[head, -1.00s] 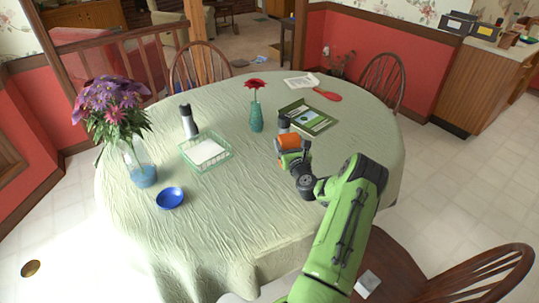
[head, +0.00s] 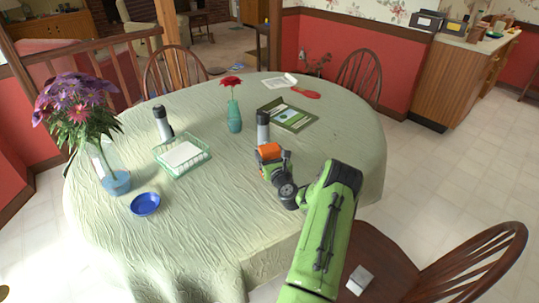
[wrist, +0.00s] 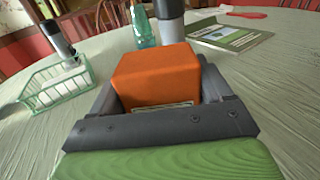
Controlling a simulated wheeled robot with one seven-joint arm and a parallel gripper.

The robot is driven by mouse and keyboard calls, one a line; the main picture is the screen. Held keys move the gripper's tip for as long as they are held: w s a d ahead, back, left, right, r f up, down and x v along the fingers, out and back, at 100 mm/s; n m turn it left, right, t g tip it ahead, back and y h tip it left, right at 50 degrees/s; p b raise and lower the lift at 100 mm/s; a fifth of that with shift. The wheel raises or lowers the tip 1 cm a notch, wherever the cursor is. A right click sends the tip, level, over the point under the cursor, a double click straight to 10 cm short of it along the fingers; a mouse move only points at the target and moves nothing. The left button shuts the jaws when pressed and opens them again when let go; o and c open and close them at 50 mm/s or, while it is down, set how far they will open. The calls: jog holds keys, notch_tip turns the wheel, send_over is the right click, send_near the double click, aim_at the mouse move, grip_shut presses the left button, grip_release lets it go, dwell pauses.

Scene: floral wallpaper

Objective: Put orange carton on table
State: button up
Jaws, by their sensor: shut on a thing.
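The orange carton (head: 269,152) is in my gripper (head: 265,157), which is over the right front part of the table (head: 215,200) with the pale green cloth. In the wrist view the carton (wrist: 158,76) is a plain orange block between the two grey fingers of my gripper (wrist: 160,95), with the fingers against its sides. The carton's lower part is hidden by the gripper. I cannot tell whether its underside touches the cloth.
A grey and black bottle (head: 263,128) stands just behind the carton. A picture book (head: 287,115), a teal vase (head: 234,116), a wire basket (head: 182,156), a second bottle (head: 163,123), a blue bowl (head: 145,204) and a flower vase (head: 113,175) are also on the table. The front cloth is clear.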

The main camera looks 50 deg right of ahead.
jog(key=shift+f+b, duration=0.45)
jog(key=shift+f, duration=0.05)
jog(key=o, duration=1.2)
jog(key=shift+c, duration=0.2)
jog(key=b+v, duration=0.1)
jog(key=v, duration=1.4)
jog(key=shift+s+a, duration=0.1)
jog(key=shift+s, duration=0.05)
jog(key=shift+s+a, duration=0.15)
